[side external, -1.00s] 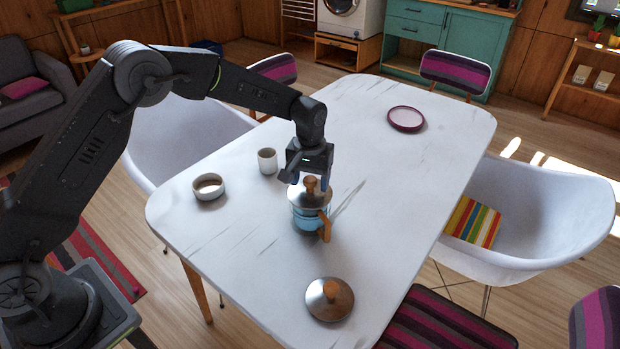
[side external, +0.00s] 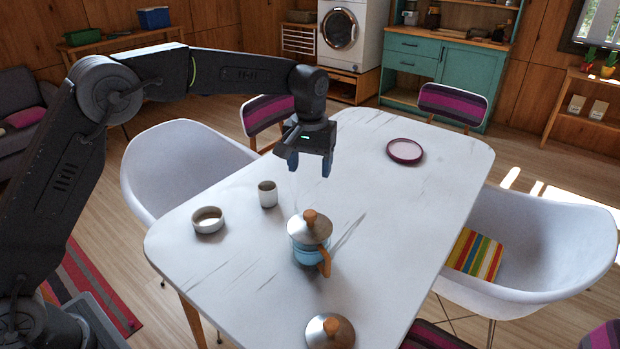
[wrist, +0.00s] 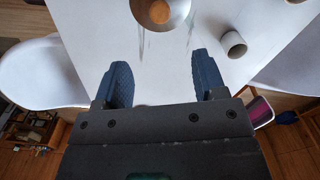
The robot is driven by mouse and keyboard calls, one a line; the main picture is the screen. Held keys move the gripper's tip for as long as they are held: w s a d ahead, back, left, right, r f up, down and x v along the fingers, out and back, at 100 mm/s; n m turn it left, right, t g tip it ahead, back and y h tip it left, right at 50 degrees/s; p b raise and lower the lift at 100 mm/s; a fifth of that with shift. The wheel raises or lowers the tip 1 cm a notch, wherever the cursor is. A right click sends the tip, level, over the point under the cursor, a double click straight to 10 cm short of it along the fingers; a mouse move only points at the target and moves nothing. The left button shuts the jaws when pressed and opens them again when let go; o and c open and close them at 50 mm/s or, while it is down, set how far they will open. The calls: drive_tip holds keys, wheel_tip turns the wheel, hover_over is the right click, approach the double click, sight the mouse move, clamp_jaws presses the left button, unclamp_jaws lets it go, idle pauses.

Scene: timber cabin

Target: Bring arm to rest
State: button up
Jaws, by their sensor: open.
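My gripper (side external: 308,166) is open and empty, raised above the white table (side external: 400,207) behind the pot. In the wrist view, its two blue fingers (wrist: 161,78) stand apart with bare table between them. A blue pot (side external: 304,255) with a wooden handle stands on the table. A metal lid (side external: 309,230) with a wooden knob sits on top of it. The lid also shows at the top of the wrist view (wrist: 172,22); the pot body is hidden beneath it there.
Another knobbed lid (side external: 322,336) lies near the front edge. A plum-rimmed plate (side external: 404,151) lies at the back. White chairs (side external: 535,235) flank the table. The table's right half is mostly clear.

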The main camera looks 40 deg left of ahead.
drive_tip(key=shift+r, duration=0.15)
drive_tip(key=s+a+r+m+t, duration=0.1)
drive_tip(key=s+a+r+t, duration=0.1)
drive_tip(key=s+r, duration=0.5)
drive_tip(key=s+a+r+m+t, duration=0.15)
drive_tip(key=s+r, duration=0.25)
drive_tip(key=s, duration=0.5)
drive_tip(key=s+a+f+t, duration=0.1)
drive_tip(key=s+f, duration=0.1)
drive_tip(key=s, duration=0.6)
drive_tip(key=s+a+f+m+t, duration=0.1)
drive_tip(key=s+f, duration=0.1)
drive_tip(key=s, duration=0.6)
drive_tip(key=shift+s, duration=0.3)
